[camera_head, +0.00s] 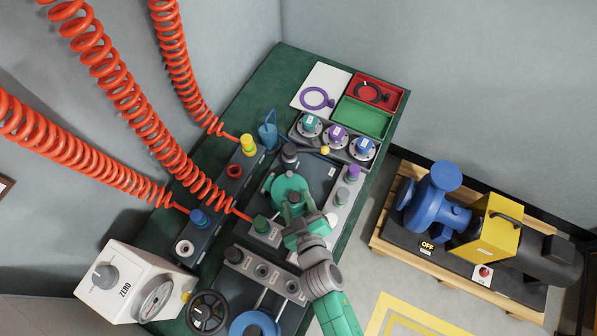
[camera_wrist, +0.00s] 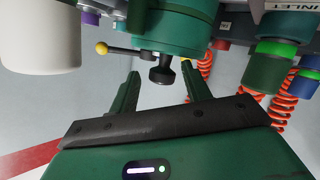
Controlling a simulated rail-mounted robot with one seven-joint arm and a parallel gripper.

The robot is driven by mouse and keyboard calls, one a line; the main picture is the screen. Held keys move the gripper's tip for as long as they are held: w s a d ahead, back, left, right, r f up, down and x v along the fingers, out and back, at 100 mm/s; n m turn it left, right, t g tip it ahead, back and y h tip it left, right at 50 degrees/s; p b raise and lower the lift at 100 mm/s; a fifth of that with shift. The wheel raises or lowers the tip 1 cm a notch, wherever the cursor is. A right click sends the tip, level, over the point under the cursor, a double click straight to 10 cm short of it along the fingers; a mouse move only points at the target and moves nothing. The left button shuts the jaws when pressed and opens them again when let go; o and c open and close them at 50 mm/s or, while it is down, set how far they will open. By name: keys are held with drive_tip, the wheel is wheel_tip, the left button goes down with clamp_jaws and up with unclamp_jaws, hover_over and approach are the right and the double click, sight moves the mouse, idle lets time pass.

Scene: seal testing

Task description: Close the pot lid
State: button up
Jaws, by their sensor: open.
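The green round pot (camera_head: 283,186) stands on the dark panel in the middle of the bench. In the wrist view, the green pot body with its lid (camera_wrist: 165,27) fills the top middle, and a black knob (camera_wrist: 162,74) sticks out from it. My gripper (camera_head: 291,206) is over the near side of the pot and hides part of it. In the wrist view my gripper (camera_wrist: 163,86) is open and empty, with its two green fingers apart and pointing at the knob. Whether the fingertips reach around the knob, and how the lid is seated, I cannot tell.
A lever with a yellow ball (camera_head: 325,150) is beside the pot; its ball (camera_wrist: 101,48) shows in the wrist view. A panel of flanges (camera_head: 337,136) stands behind. Red coiled hoses (camera_head: 120,75) hang at left. A white ZERO gauge box (camera_head: 125,270) stands at front left.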

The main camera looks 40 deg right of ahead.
drive_tip(key=v, duration=0.7)
drive_tip(key=shift+s+p, duration=0.2)
drive_tip(key=shift+p, duration=0.25)
drive_tip(key=shift+w, duration=0.1)
